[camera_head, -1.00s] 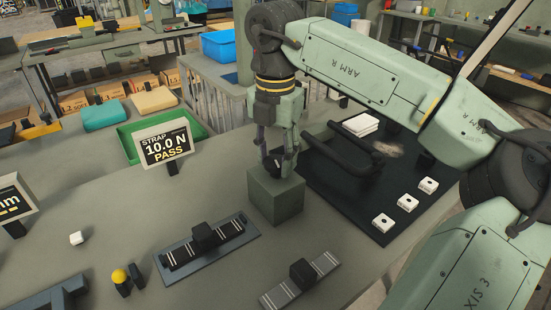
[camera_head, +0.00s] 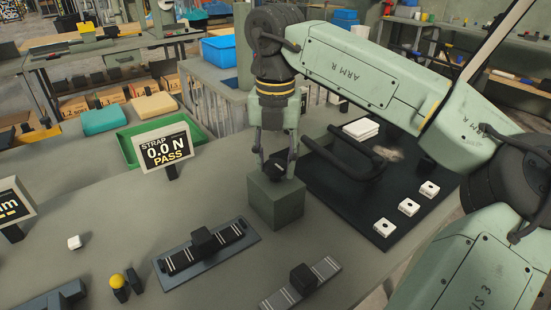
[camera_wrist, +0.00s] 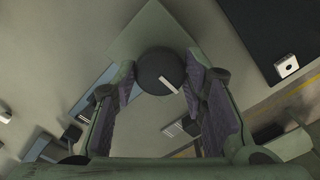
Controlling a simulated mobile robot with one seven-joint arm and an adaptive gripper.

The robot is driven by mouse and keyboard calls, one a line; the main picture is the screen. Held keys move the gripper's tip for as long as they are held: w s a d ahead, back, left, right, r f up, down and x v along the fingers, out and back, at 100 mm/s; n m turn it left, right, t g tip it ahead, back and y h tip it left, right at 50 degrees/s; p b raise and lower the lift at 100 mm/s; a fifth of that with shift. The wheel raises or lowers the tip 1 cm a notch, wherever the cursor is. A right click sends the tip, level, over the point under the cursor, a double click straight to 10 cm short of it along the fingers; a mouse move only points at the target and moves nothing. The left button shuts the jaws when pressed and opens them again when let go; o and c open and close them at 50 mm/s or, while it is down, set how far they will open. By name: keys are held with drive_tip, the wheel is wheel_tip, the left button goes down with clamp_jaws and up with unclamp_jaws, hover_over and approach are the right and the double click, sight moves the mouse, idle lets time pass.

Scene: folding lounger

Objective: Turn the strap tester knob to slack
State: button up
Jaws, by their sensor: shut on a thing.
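The strap tester is a grey-green box (camera_head: 275,203) on the bench, with a round dark knob on its top. In the wrist view the knob (camera_wrist: 152,66) shows a white pointer line (camera_wrist: 168,86) towards its lower right. My gripper (camera_head: 276,165) points down over the box, and its fingers are shut on the knob from both sides. In the wrist view the two padded fingers (camera_wrist: 162,76) flank the knob. The strap display (camera_head: 166,151) stands behind and left of the box and reads "STRAP 0.0 N PASS". Any label around the knob is too small to read.
A dark mat (camera_head: 383,225) with a black bent tube frame (camera_head: 345,165) and several white blocks lies right of the box. Two strap fixtures (camera_head: 207,250) (camera_head: 302,281) lie in front. A green tray (camera_head: 128,143) stands behind the display.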

sight(276, 164)
drive_tip(key=o, duration=1.2)
drive_tip(key=shift+c, duration=0.2)
wheel_tip(276, 164, up, 12)
